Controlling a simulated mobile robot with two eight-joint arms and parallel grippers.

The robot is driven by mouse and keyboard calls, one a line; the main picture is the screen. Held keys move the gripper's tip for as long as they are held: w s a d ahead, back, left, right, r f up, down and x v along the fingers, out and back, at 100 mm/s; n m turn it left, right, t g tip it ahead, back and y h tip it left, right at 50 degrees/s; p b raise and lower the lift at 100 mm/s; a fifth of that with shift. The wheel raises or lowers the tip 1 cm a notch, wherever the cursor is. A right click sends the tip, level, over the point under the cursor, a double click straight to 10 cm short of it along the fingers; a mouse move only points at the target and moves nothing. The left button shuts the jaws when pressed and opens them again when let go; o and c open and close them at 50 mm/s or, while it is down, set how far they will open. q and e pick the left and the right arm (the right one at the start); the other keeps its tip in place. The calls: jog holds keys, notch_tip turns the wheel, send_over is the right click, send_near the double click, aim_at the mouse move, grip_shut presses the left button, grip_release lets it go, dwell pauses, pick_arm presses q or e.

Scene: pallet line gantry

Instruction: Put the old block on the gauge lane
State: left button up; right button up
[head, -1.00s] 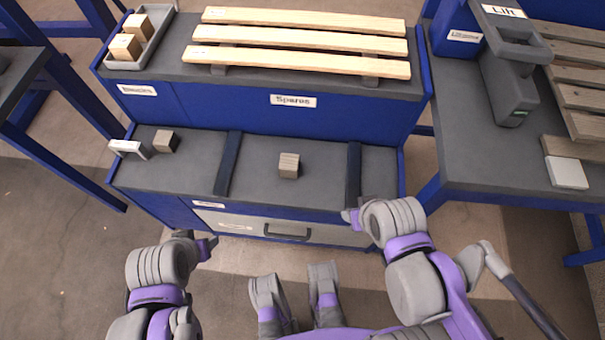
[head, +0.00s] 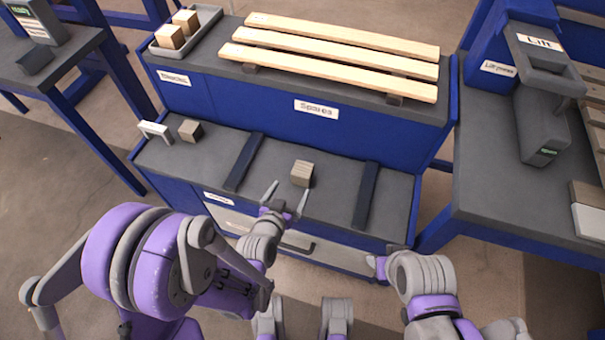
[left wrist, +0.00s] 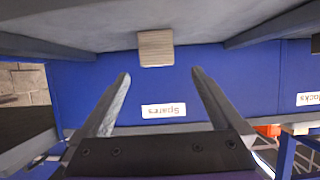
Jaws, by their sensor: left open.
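A weathered grey-brown block (head: 302,173) sits on the lower grey shelf (head: 330,186), between two dark divider strips. It also shows in the left wrist view (left wrist: 155,48), beyond the fingertips. A second similar block (head: 190,130) sits in the shelf's left section, beside a small white arch-shaped gauge (head: 155,131). I cannot tell by look which one is called old. My left gripper (head: 285,200) is open and empty, just in front of the middle block and apart from it. My right gripper (head: 376,266) is near the shelf's front right; its fingers are not clear.
Divider strips (head: 244,162) and (head: 365,195) split the shelf; its right section is bare. Behind rises a blue ledge marked Spares with pale planks (head: 340,52) and a tray (head: 206,30) of two light blocks. A bench with a lift tool (head: 541,115) stands right.

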aim_at(303, 173)
pick_arm(q)
jog(key=shift+w+d+f, duration=0.2)
jog(key=shift+d+f, duration=0.1)
jog(key=shift+f, duration=0.05)
jog(key=b+x, duration=0.1)
jog(key=x, duration=0.9)
jog(key=shift+w+d, duration=0.1)
jog(key=shift+w, duration=0.1)
jog(key=c, duration=1.5)
